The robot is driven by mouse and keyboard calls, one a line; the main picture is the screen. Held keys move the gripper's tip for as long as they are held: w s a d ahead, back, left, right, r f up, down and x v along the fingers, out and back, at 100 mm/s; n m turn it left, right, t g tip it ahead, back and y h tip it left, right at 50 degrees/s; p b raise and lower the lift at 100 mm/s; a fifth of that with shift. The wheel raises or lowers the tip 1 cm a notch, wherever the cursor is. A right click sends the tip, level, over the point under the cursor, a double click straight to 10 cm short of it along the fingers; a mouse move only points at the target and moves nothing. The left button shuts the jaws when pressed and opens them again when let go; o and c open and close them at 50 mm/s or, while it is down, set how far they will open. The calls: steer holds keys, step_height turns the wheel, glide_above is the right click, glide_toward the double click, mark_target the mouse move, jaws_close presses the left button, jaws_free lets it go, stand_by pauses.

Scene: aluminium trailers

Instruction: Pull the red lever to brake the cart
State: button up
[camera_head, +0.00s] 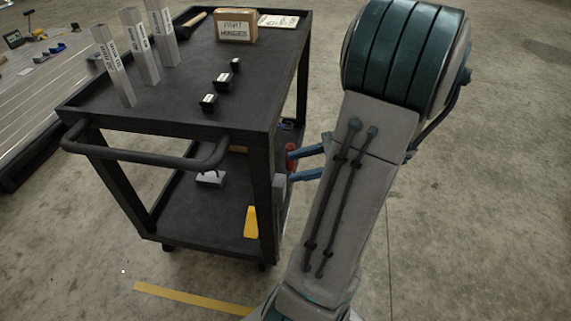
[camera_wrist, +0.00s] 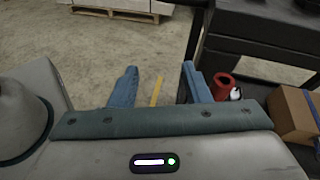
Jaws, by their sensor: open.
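A black two-shelf cart (camera_head: 180,118) stands left of my arm in the head view. A small red part (camera_head: 291,152) shows by its near right post, close to my upper finger; whether it is the lever is unclear. A red hollow object (camera_wrist: 223,85) lies just right of the right finger; contact cannot be told.
The cart's top carries grey upright bars (camera_head: 115,70), a cardboard box (camera_head: 237,24) and small black blocks (camera_head: 209,102). A yellow piece (camera_head: 251,222) is on the lower shelf. A cardboard box (camera_wrist: 295,112) is at the wrist view's right. Open concrete floor lies to the right.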

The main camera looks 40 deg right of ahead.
mark_target(290, 170)
steer(key=s+d+f+m+t+h+b, duration=0.1)
steer(key=s+d+f+m+t+b, duration=0.15)
steer(key=d, duration=0.25)
steer(key=s+d+f+m+t+h+b, duration=0.1)
steer(key=s+d+f+m+t, duration=0.1)
steer(key=d+m+t, duration=0.25)
steer(key=shift+n+h, duration=0.3)
steer(key=shift+n, duration=0.1)
steer(key=b+x, duration=0.2)
steer(key=x, duration=1.1)
steer(key=shift+w+a+r+b, duration=0.1)
steer(key=shift+w+b, duration=0.15)
steer(key=shift+b, duration=0.15)
jaws_close()
